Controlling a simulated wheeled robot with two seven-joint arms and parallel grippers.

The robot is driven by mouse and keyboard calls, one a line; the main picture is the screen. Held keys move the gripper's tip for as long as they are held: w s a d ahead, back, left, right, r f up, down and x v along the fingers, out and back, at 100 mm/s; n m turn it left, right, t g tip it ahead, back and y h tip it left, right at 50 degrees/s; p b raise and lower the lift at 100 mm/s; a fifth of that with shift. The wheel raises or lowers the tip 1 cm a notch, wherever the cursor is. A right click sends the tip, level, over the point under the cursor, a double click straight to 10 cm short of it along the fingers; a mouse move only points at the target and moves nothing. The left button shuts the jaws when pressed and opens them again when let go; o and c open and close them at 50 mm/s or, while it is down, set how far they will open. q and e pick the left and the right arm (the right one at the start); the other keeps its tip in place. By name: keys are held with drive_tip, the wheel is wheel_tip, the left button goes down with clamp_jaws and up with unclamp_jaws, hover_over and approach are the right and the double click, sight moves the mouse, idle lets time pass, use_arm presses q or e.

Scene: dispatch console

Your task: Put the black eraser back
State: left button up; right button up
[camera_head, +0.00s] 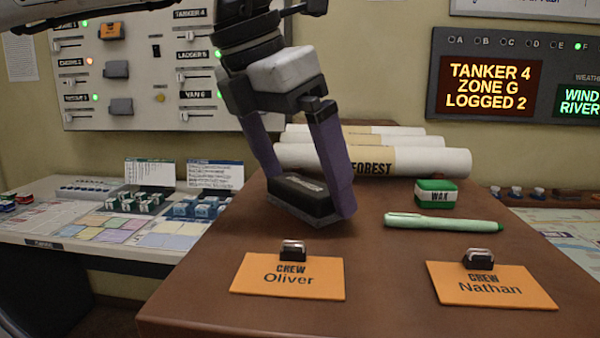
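The black eraser (300,197) has a dark body with a paler base and is at the left part of the brown desktop (380,270). My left gripper (310,195) comes down over it with purple fingers, one at each side. The right finger meets the eraser's right end with no visible gap. The left fingertip is partly hidden behind the eraser. The fingers look closed on it. I cannot tell whether its base touches the desk. My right gripper is not in view.
Rolled papers (400,161) lie behind the eraser. A green-and-white block (436,193) and a green marker (443,221) lie to the right. Orange crew cards for Oliver (288,277) and Nathan (490,285) lie in front, with clips. A lower side table (75,245) holds small blocks.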

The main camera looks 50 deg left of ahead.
use_arm(q)
drive_tip(key=shift+r, duration=0.1)
drive_tip(key=p+v, duration=0.2)
drive_tip(key=v, duration=1)
